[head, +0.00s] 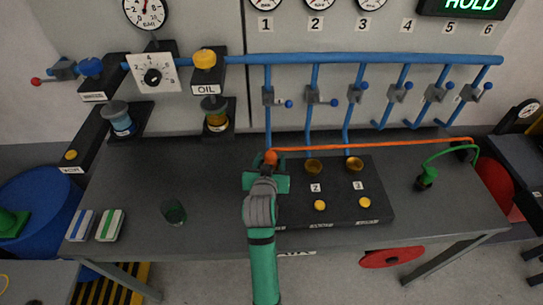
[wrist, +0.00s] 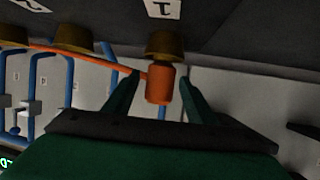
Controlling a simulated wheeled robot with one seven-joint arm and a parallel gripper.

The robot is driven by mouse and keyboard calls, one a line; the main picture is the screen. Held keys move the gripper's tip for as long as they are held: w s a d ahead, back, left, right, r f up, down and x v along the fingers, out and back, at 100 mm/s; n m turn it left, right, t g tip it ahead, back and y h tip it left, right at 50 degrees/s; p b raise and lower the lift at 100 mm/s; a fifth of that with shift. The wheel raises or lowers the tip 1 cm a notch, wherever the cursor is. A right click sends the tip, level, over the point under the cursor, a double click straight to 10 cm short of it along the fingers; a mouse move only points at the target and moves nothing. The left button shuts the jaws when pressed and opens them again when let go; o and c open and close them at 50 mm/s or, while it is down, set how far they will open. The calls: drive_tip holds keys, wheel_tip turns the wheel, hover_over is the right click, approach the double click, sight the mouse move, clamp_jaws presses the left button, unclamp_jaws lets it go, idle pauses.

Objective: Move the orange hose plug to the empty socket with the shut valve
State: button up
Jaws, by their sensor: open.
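The orange hose plug (head: 271,157) sits at the socket labelled 1 on the black socket block (head: 378,205). In the wrist view the plug (wrist: 160,85) meets the brass rim of socket 1 (wrist: 165,42). My gripper (head: 267,178) is open, its fingers on either side of the plug in the wrist view (wrist: 160,78), with gaps visible. Socket 2 (head: 314,166) and socket 3 (head: 354,163) are empty. Valve 1 (head: 268,97) and valve 2 (head: 312,95) have handles pointing out across their pipes. Valve 3 (head: 354,93) has its handle nearer its pipe line; its exact angle is unclear.
The orange hose (head: 400,144) runs right from the plug behind the sockets. A green plug (head: 427,178) with a green hose stands at the right of the table. The table between is clear.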

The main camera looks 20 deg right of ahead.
drive_tip(key=v, duration=0.7)
drive_tip(key=shift+s+r, duration=0.15)
drive_tip(key=shift+s, duration=0.1)
